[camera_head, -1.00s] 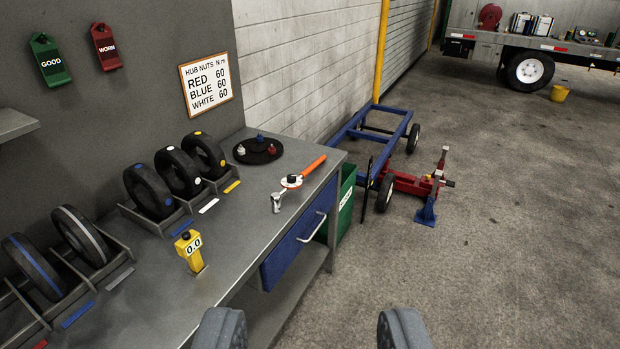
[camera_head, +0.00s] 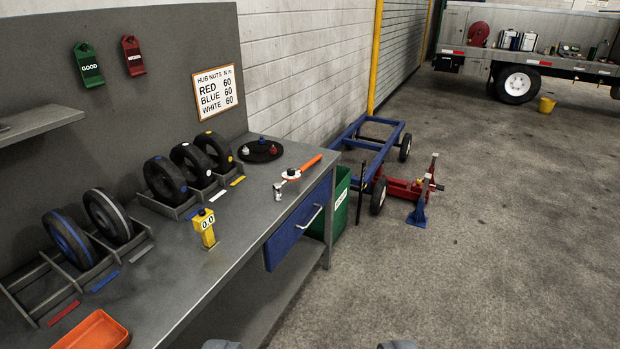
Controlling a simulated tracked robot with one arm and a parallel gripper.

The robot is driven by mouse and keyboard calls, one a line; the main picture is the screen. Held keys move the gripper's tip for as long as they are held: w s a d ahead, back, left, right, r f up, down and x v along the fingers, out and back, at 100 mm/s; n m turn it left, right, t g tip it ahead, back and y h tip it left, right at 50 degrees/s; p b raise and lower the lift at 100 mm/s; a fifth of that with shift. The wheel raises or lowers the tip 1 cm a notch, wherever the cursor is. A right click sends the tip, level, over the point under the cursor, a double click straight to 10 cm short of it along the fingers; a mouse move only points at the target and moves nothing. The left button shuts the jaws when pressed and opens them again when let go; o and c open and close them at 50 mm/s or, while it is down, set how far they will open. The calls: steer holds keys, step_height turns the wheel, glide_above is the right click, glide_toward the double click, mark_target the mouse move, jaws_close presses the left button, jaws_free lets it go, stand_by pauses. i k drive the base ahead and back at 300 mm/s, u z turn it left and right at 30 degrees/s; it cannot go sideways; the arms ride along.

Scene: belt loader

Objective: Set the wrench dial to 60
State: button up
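The torque wrench (camera_head: 300,173) lies on the grey workbench near its far right end. It has an orange handle, a white and orange round dial (camera_head: 291,174) in the middle and a silver socket head. The number on the dial is too small to read. A sign (camera_head: 215,91) on the back panel reads HUB NUTS N m, with RED 60, BLUE 60 and WHITE 60. My gripper (camera_head: 310,346) shows only as two grey fingertips at the bottom edge. They are wide apart with nothing between them, far from the wrench.
A yellow gauge reading 0.0 (camera_head: 205,227) stands on the bench (camera_head: 170,290), nearer than the wrench. Wheels (camera_head: 118,215) sit in racks along the back. An orange tray (camera_head: 92,332) is at lower left. A green bin (camera_head: 340,203) and blue cart (camera_head: 370,145) stand beyond.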

mark_target(276, 187)
steer(key=z, duration=0.1)
steer(key=k, duration=0.25)
steer(key=u, duration=0.1)
steer(key=i, duration=2.35)
steer(key=z, duration=0.55)
steer(key=i, duration=1.1)
steer(key=z, duration=0.2)
